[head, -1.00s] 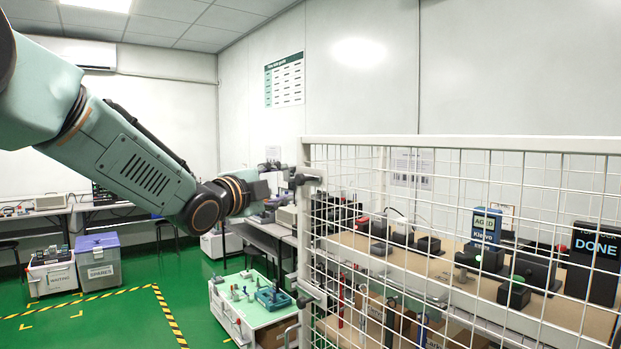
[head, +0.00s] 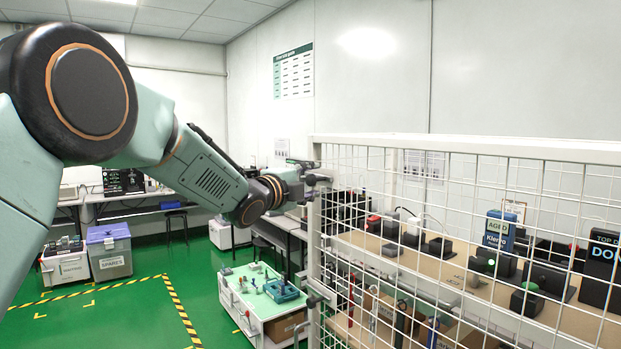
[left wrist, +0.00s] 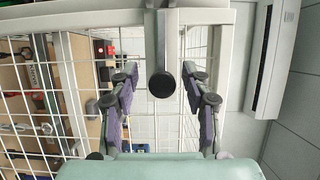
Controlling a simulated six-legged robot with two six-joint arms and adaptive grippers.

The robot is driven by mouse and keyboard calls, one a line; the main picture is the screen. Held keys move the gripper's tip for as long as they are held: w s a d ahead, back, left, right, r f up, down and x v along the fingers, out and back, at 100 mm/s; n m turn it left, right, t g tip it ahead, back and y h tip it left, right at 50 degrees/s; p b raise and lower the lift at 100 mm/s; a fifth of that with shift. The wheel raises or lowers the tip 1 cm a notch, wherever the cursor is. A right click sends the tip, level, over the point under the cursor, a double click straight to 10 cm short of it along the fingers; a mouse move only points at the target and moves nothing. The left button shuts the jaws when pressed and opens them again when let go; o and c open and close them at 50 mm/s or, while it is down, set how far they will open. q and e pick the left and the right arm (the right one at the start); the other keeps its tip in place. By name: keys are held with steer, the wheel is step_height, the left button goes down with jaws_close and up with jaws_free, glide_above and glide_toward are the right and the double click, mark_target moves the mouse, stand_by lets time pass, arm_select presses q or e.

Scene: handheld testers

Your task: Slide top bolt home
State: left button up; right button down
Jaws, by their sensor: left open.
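The top bolt (head: 319,180) sits on the upright post of a white mesh gate, below its top corner. In the left wrist view it is a grey bar with a round black knob (left wrist: 162,85). My left gripper (head: 303,173) is at the bolt, partly hidden by its own wrist in the head view. In the left wrist view the gripper (left wrist: 160,72) is open, one purple-padded finger on each side of the knob, with gaps on both sides. My right gripper does not show.
The mesh gate (head: 470,148) fronts a wooden shelf (head: 440,270) of handheld testers. A second bolt or latch (head: 318,298) is lower on the post. A white cart (head: 262,318) with small parts stands left of the gate. Green floor (head: 130,310) is open at left.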

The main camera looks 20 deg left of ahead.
arm_select(q)
steer(key=shift+d+r, duration=0.1)
steer(key=shift+d, duration=0.15)
steer(key=shift+s+d+r, duration=0.1)
steer(key=shift+s+r, duration=0.05)
steer(key=shift+a, duration=0.3)
steer(key=shift+c, duration=0.3)
steer(key=shift+w+a+f, duration=0.1)
steer(key=shift+w+f, duration=0.1)
steer(key=shift+w, duration=0.05)
steer(key=shift+c, duration=1.6)
steer(key=shift+d, duration=0.3)
steer(key=c, duration=0.3)
steer(key=shift+s+a, duration=0.1)
steer(key=shift+a, duration=0.05)
jaws_close()
